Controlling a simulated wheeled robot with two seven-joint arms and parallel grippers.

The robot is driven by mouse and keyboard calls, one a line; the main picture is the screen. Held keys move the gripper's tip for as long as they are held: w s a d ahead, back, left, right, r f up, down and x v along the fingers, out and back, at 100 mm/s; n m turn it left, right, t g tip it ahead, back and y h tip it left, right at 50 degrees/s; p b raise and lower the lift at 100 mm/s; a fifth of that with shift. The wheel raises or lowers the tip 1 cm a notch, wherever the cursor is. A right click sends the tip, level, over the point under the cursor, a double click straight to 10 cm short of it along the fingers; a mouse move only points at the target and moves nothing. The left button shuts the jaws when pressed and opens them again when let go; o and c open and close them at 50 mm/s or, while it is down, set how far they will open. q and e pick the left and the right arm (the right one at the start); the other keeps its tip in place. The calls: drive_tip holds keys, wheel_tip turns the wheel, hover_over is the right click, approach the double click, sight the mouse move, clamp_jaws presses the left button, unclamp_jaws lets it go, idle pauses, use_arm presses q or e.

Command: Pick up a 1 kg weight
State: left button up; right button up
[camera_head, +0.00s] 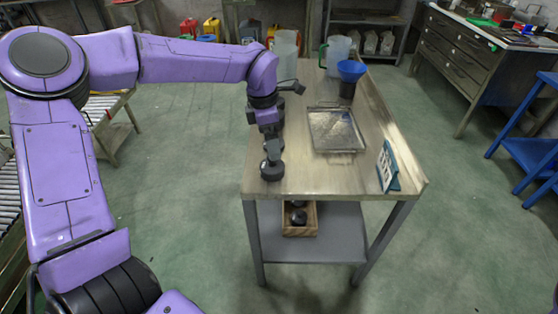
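A black weight (272,171) stands upright on the table top at its near left corner. My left gripper (273,156) points down at the top of this weight. Its fingers are at the weight's narrow upper part, but I cannot tell whether they grip it or only surround it. Other dark round shapes stand behind it along the left edge, mostly hidden by the gripper. Dark round weights (298,217) also show in a wooden crate on the lower shelf. No mass marking is legible. My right gripper is not in view.
The table (292,180) holds a metal tray (335,130), a blue funnel (351,70) on a dark vessel, translucent jugs (338,52) and a small blue-and-white sign (387,166). A raised board runs along its right side. The wooden crate (287,228) sits below.

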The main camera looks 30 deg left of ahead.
sight(273, 163)
use_arm(q)
drive_tip(key=f, duration=0.8)
drive_tip(key=shift+s+d+f, duration=0.1)
drive_tip(key=shift+d+f, duration=0.2)
drive_tip(key=shift+f, duration=0.1)
drive_tip(key=c, duration=1.8)
drive_tip(key=shift+r, duration=0.1)
clamp_jaws()
drive_tip(key=shift+r, duration=0.1)
